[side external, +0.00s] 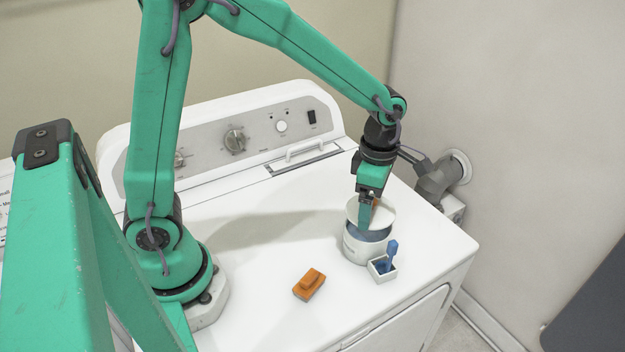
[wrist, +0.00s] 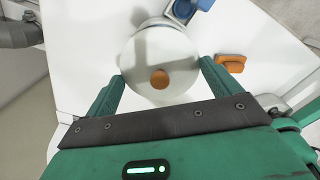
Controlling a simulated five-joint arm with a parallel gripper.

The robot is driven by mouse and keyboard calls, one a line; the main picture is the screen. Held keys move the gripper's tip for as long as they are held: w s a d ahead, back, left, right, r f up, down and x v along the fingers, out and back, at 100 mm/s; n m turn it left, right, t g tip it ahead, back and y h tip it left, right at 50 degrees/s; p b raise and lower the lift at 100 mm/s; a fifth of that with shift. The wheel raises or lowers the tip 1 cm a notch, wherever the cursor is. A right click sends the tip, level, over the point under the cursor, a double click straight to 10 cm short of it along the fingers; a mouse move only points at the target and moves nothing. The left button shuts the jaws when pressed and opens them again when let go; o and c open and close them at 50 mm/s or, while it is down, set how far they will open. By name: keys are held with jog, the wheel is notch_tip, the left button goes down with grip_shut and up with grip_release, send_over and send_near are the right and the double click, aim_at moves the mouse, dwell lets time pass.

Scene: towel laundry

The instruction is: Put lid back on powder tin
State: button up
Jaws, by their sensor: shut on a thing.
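The white lid (side external: 382,215) with an orange-brown knob is held just above the powder tin (side external: 362,250). In the side view, a gap beneath the lid shows blue inside the tin. My gripper (side external: 365,222) points down and is shut on the lid, with the near finger in front of it. In the wrist view, the lid (wrist: 160,55) lies between the two fingers of my gripper (wrist: 162,85), which reach its opposite edges. The lid hides most of the tin there.
A small white box (side external: 381,274) with a blue scoop (side external: 391,252) stands close to the tin's front right. An orange brush-like block (side external: 309,284) lies to the left on the white machine top (side external: 265,250). A grey pipe fitting (side external: 440,178) juts from the wall at right.

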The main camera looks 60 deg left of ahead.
jog(key=shift+f, duration=1.7)
jog(key=shift+f, duration=0.15)
dwell(1.2)
jog(key=o, duration=0.7)
jog(key=shift+o, duration=0.2)
jog(key=shift+r, duration=3.5)
jog(key=shift+c, duration=0.2)
